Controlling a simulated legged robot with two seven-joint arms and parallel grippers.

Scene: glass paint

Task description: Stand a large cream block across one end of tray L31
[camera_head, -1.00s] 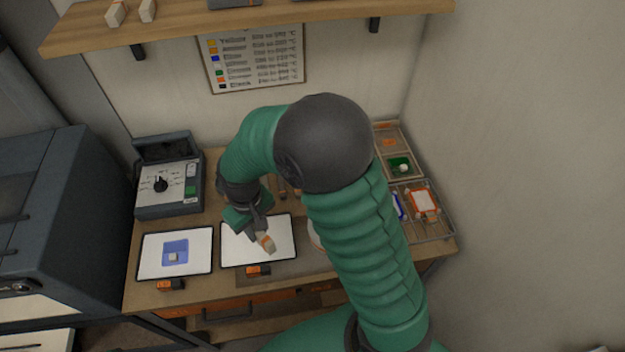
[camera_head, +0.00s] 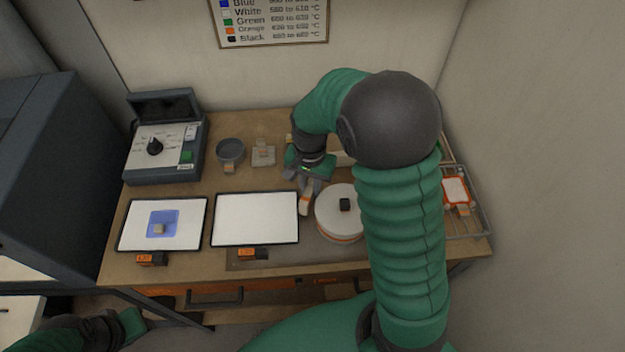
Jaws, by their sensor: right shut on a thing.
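My right gripper (camera_head: 308,184) points down and is shut on a cream block (camera_head: 305,201). It holds the block between the middle white tray and the round turntable; whether the block touches the table cannot be told. The middle white tray (camera_head: 255,219) is dark-rimmed and bare. The left white tray (camera_head: 133,236) has a blue square (camera_head: 158,217) with a small cream block (camera_head: 159,229) on it. Orange-and-black tags stand in front of both trays, too small to read, so I cannot tell which is L31. Part of my left arm (camera_head: 98,330) shows low at the left; its fingers are unclear.
A white turntable (camera_head: 330,222) with a black block (camera_head: 345,204) stands right of the middle tray. Behind are a dark bowl (camera_head: 230,150) and a control box (camera_head: 165,150). A wire rack (camera_head: 470,222) is at the right. My right arm hides part of the table.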

